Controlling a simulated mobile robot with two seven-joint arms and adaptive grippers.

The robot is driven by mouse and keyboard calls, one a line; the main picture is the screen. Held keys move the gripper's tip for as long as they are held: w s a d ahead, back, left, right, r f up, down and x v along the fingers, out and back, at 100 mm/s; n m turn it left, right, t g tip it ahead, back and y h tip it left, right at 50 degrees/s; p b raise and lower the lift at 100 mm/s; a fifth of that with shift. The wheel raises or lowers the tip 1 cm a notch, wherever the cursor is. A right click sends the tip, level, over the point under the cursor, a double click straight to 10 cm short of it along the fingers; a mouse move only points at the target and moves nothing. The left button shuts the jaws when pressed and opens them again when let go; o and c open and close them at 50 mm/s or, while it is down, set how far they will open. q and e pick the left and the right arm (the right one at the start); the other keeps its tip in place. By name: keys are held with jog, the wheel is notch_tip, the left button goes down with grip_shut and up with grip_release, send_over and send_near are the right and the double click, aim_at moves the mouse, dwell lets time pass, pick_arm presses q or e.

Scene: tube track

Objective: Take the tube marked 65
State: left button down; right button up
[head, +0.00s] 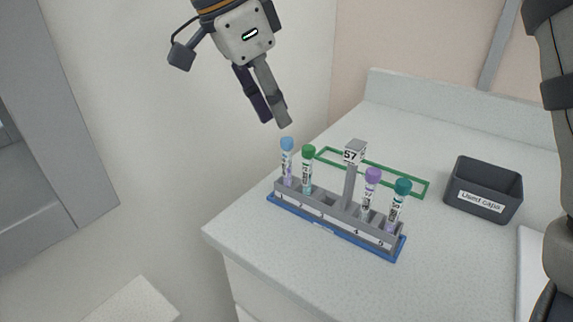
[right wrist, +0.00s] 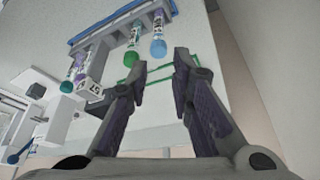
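A grey tube rack (head: 325,207) on a blue base stands on the counter, with a post sign (head: 354,152) reading 57. It holds a blue-capped tube (head: 287,164), a green-capped tube (head: 307,172), a purple-capped tube (head: 369,196) and a teal-capped tube (head: 398,208), all upright; the middle slot looks empty. The tube markings are too small to read. My right gripper (head: 274,118) is open and empty, just above the blue cap and apart from it. In the right wrist view the blue cap (right wrist: 158,48) lies just beyond the open fingers (right wrist: 162,62). My left gripper is not visible.
A green rectangular frame (head: 415,183) lies flat on the counter behind the rack. A dark bin (head: 483,207) labelled "Used caps" stands to the right. A white flat item (head: 530,265) lies at the right edge. A wall rises behind the rack; the front counter is clear.

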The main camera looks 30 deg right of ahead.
aim_at(283, 140)
jog(key=x, duration=0.4)
jog(key=a+x, duration=0.1)
jog(key=x, duration=0.2)
jog(key=shift+s+f, duration=0.1)
jog(key=shift+f, duration=0.2)
jog(key=shift+d+f, duration=0.25)
jog(key=shift+f, duration=0.15)
grip_shut()
